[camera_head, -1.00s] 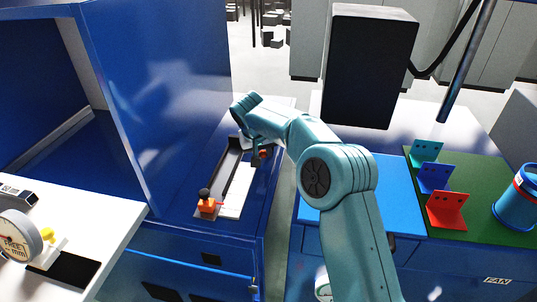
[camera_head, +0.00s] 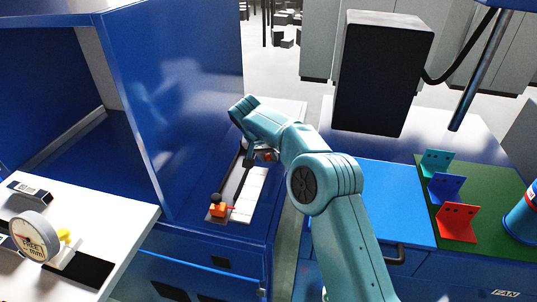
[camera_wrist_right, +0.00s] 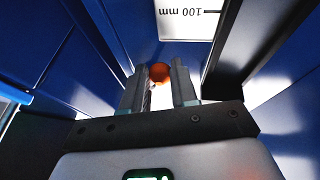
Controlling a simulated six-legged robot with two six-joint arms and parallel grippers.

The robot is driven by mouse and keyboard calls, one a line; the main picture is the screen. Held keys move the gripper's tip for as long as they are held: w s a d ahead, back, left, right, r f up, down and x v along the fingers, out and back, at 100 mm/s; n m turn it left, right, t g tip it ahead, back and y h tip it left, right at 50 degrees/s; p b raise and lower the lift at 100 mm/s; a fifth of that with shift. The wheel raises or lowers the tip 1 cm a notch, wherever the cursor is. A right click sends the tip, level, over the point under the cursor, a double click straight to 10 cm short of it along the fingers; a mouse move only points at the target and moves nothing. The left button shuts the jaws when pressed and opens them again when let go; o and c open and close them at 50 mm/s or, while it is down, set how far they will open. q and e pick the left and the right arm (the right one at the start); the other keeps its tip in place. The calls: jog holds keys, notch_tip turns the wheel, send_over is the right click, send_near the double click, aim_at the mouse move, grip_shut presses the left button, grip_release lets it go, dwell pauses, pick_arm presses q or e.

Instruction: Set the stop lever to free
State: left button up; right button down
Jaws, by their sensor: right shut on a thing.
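My right gripper (camera_wrist_right: 159,88) is shut on a round orange knob (camera_wrist_right: 159,73), seen between its fingertips in the right wrist view. I take the knob to be the end of the stop lever; a thin shaft shows beside it, and the rest is hidden by the fingers. In the head view my right arm reaches over the far end of a dark rail with a white strip (camera_head: 248,192), and a small orange-red bit (camera_head: 268,155) shows at the gripper. An orange block with a black knob (camera_head: 218,207) sits at the near end of the rail. My left gripper is out of view.
A tall blue cabinet wall (camera_head: 180,110) stands close left of the rail. A white table (camera_head: 110,225) at left holds a round dial (camera_head: 34,236) marked FREE mm. Teal, blue and red brackets (camera_head: 458,222) stand on a green mat (camera_head: 490,195) at right.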

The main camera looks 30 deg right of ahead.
jog(key=c, duration=1.2)
grip_release()
jog(key=shift+w+r, duration=0.25)
jog(key=shift+r, duration=0.05)
jog(key=shift+c, duration=0.2)
jog(key=o, duration=0.4)
jog(key=shift+w+f, duration=0.1)
jog(key=shift+f, duration=0.15)
jog(key=shift+s+r, duration=0.2)
jog(key=shift+r, duration=0.05)
jog(key=v, duration=1.5)
jog(key=shift+a+r, duration=0.3)
jog(key=shift+r, duration=0.05)
jog(key=shift+w, duration=0.15)
